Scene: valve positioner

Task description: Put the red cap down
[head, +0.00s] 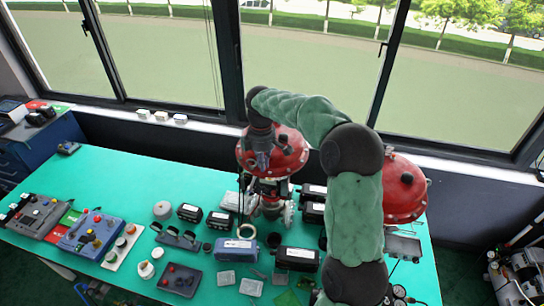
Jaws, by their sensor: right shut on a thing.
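My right arm reaches up from the bottom and bends over to the left. My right gripper (263,158) points down in front of the red domed top (292,150) of a valve standing on the bench. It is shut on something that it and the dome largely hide. I take this to be the red cap, but its outline does not separate clearly from the red dome. I cannot tell whether it touches the valve. A dark mechanical shape at the lower left edge may be my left gripper (95,290); its fingers are not clear.
A second red dome (404,190) stands at the right, partly behind my arm. The green bench (120,170) carries a blue control box (90,234), black boxes (297,258), a ring (246,231) and small trays. Windows are behind.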

